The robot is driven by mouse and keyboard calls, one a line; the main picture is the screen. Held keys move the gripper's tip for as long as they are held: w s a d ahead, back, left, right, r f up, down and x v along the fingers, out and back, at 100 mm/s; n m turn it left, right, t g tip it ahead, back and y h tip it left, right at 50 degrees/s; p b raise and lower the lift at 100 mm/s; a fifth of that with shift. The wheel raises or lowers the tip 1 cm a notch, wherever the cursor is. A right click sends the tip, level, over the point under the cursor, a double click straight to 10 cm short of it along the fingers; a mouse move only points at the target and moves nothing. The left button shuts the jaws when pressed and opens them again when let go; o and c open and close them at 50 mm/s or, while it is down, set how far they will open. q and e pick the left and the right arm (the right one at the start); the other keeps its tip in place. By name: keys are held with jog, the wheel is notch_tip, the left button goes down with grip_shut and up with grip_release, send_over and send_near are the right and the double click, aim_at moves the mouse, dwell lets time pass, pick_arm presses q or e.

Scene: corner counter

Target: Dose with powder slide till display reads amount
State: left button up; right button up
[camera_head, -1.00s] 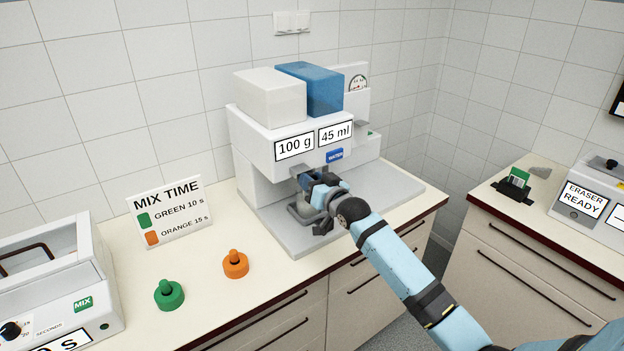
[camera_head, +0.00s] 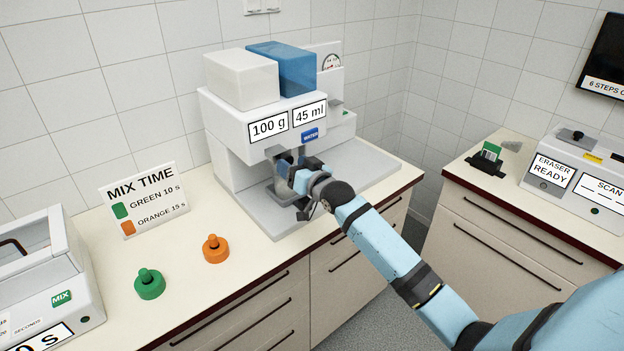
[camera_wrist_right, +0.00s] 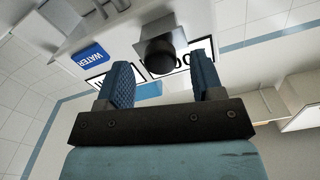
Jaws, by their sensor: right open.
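The white dispenser (camera_head: 222,141) stands on the counter with a white box (camera_head: 241,80) and a blue box (camera_head: 286,68) on top. Its displays read "100 g" (camera_head: 268,129) and "45 ml" (camera_head: 309,114). My right gripper (camera_head: 290,163) is at the dispenser's front, below the displays. In the right wrist view its fingers (camera_wrist_right: 163,80) are apart, with a black knob (camera_wrist_right: 158,57) on a grey bracket just ahead, between the fingers' lines. The knob looks like the powder slide; I cannot tell whether a finger touches it. A grey container (camera_head: 282,193) under the dispenser is partly hidden by my gripper.
A blue WATER label (camera_head: 310,136) is right of the gripper. A green weight-like piece (camera_head: 149,284) and an orange one (camera_head: 215,249) stand on the counter beside the MIX TIME sign (camera_head: 144,199). The MIX machine (camera_head: 45,265) is left; the eraser machine (camera_head: 572,180) is right.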

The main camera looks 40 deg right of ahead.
jog(key=s+d+b, duration=0.1)
jog(key=s, duration=1.1)
jog(key=shift+b, duration=0.4)
